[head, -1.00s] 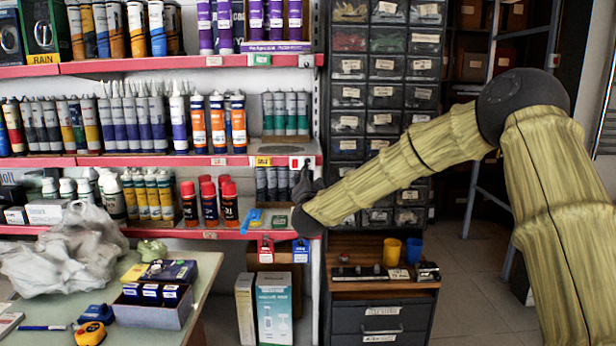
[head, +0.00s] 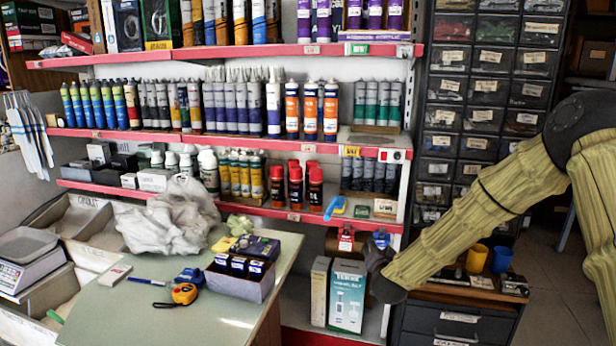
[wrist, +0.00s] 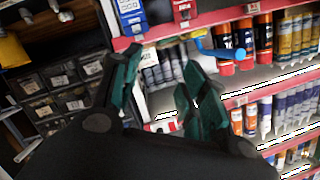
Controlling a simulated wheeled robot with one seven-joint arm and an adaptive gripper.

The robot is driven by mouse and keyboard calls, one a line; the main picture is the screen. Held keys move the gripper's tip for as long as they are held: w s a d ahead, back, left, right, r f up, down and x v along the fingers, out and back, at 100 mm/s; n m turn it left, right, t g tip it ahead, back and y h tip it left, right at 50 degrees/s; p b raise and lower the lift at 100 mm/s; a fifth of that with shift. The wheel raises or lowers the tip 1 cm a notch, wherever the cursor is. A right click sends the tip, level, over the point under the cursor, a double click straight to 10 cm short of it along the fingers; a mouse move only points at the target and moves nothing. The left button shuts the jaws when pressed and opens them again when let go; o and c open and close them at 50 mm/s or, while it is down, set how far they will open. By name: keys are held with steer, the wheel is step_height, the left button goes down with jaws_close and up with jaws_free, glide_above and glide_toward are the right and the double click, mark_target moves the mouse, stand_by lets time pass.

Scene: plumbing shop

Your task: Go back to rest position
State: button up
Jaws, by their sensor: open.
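My gripper shows in the wrist view (wrist: 160,85) as two dark fingers with green pads, spread apart with nothing between them. The arm hides part of the drawer cabinet and the wooden ledge.
A shelf unit (head: 250,213) holds several rows of tubes and cans. A drawer cabinet (head: 470,116) stands at the right. A table (head: 130,305) at front left bears a plastic bag (head: 165,222), a box (head: 240,283) and a tape measure (head: 184,293). Yellow (head: 477,258) and blue (head: 501,260) cups stand beside my arm.

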steer(key=s+a+f+n+g+y+p, duration=0.3)
steer(key=s+f+g, duration=0.4)
steer(key=s+f, duration=1.75)
steer(key=s+d+f+n+g+p, duration=0.1)
steer(key=s+g, duration=0.1)
steer(key=s, duration=0.9)
steer(key=s+d+f+n+g+h+p, duration=0.1)
steer(key=s+f+n+g+p, duration=0.1)
steer(key=s, duration=1)
steer(key=s+d+f+n+g+p, duration=0.1)
steer(key=s+g, duration=0.3)
steer(key=s, duration=0.8)
steer(key=shift+d+f+p, duration=0.35)
steer(key=shift+d+p, duration=0.05)
